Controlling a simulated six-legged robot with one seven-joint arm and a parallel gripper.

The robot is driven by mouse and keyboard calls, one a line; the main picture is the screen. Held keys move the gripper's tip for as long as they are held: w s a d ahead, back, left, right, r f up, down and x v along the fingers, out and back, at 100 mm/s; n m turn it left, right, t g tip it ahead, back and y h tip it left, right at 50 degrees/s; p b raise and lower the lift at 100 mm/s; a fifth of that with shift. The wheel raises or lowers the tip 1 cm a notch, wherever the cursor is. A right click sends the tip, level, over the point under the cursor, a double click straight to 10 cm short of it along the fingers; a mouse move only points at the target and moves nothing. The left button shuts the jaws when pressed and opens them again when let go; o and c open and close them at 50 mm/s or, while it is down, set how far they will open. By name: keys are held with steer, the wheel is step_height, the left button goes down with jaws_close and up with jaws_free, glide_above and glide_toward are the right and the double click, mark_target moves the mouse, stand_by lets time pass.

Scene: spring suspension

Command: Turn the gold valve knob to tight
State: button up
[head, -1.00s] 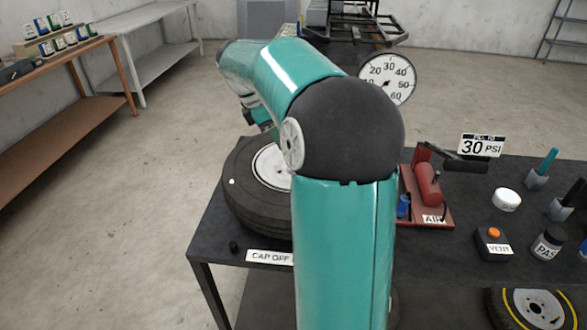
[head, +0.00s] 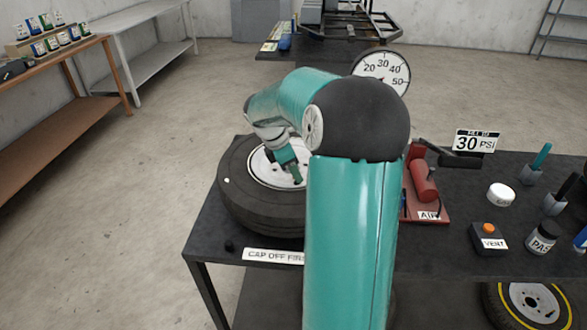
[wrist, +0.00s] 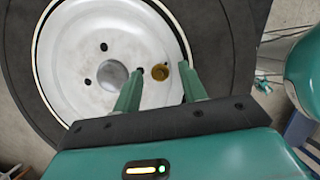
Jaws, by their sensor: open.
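The gold valve knob (wrist: 160,72) shows in the wrist view as a small round gold piece over the white wheel rim (wrist: 84,45). My gripper (wrist: 158,78) is open, with its two green fingers on either side of the knob in that view. I cannot tell whether the fingers are level with the knob or above it. In the head view my gripper (head: 294,178) points down over the rim of the tire (head: 258,212), which lies flat on the dark table. The knob cannot be made out there.
A "CAP OFF FIRST" sign (head: 273,256) and a small black cap (head: 229,245) lie in front of the tire. A red air pump (head: 424,185), a pressure gauge (head: 381,80), a vent box (head: 488,239) and a "30 PSI" sign (head: 476,142) stand to the right.

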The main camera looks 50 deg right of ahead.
steer(key=shift+c, duration=0.4)
jaws_close()
steer(key=shift+w+m, duration=0.15)
steer(key=shift+m, duration=0.25)
steer(key=shift+w+m+g+y, duration=0.1)
steer(key=shift+m+g+y, duration=0.3)
steer(key=shift+m, duration=0.6)
steer(key=m+g+y, duration=0.1)
steer(key=m, duration=0.2)
steer(key=shift+w+d+m, duration=0.1)
steer(key=shift+d+m, duration=0.05)
steer(key=shift+m, duration=0.15)
steer(key=m, duration=0.2)
steer(key=m+y, duration=0.1)
steer(key=m, duration=0.1)
steer(key=m+y, duration=0.1)
steer(key=m, duration=0.1)
steer(key=shift+d+m, duration=0.25)
steer(key=shift+m, duration=0.05)
steer(key=shift+y, duration=0.3)
